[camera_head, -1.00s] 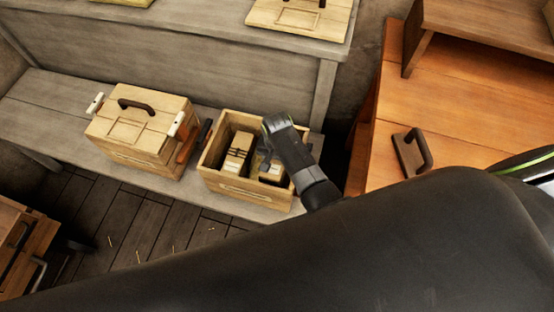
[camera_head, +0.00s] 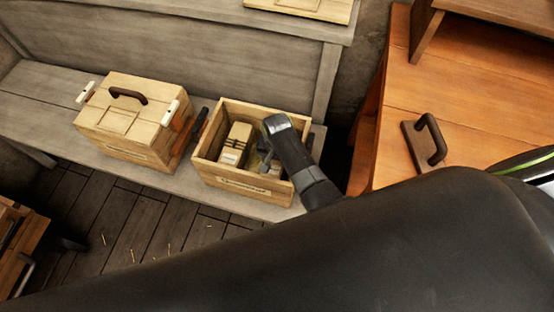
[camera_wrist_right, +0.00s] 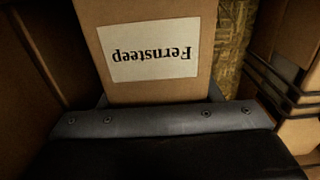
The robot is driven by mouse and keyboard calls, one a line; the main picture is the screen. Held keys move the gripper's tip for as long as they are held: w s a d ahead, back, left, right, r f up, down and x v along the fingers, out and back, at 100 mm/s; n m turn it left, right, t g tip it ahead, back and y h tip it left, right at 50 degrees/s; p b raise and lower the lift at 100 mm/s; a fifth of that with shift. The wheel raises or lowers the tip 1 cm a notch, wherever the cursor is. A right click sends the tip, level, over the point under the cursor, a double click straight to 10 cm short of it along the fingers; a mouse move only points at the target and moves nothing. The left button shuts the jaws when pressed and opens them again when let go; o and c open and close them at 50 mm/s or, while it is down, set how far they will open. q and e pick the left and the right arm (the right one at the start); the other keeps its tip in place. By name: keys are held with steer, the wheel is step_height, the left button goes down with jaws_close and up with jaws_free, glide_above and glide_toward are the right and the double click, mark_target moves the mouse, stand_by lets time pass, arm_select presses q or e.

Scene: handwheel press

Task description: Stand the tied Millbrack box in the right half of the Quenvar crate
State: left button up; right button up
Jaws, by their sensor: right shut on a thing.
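The open wooden crate (camera_head: 237,184) stands on the grey bench. The label on its front is too small to read. A pale box tied with dark cords (camera_head: 237,143) stands in its left half; cords on a box (camera_wrist_right: 300,112) also show at the right of the right wrist view. My right gripper (camera_head: 265,156) reaches down into the crate's right half. In the right wrist view my gripper (camera_wrist_right: 160,104) is shut on a brown box (camera_wrist_right: 150,50) whose white label reads "Fernsteep", upside down. No cord shows on its visible face. My left gripper is out of view.
A closed wooden box with a dark handle (camera_head: 128,95) stands left of the crate, with a dark-handled tool (camera_head: 198,125) between them. Straw-like packing (camera_wrist_right: 232,50) lies beside the held box. An orange bench (camera_head: 480,110) with a dark handle (camera_head: 428,140) stands at right.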

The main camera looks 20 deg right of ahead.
steer(key=shift+p, duration=0.3)
stand_by(0.5)
steer(key=o, duration=1.1)
steer(key=shift+f, duration=0.1)
step_height(320, 180, up, 18)
steer(key=p, duration=1.9)
steer(key=shift+f, duration=0.25)
step_height(320, 180, up, 4)
steer(key=p, duration=0.4)
steer(key=shift+r+p, duration=0.15)
steer(key=shift+p, duration=0.25)
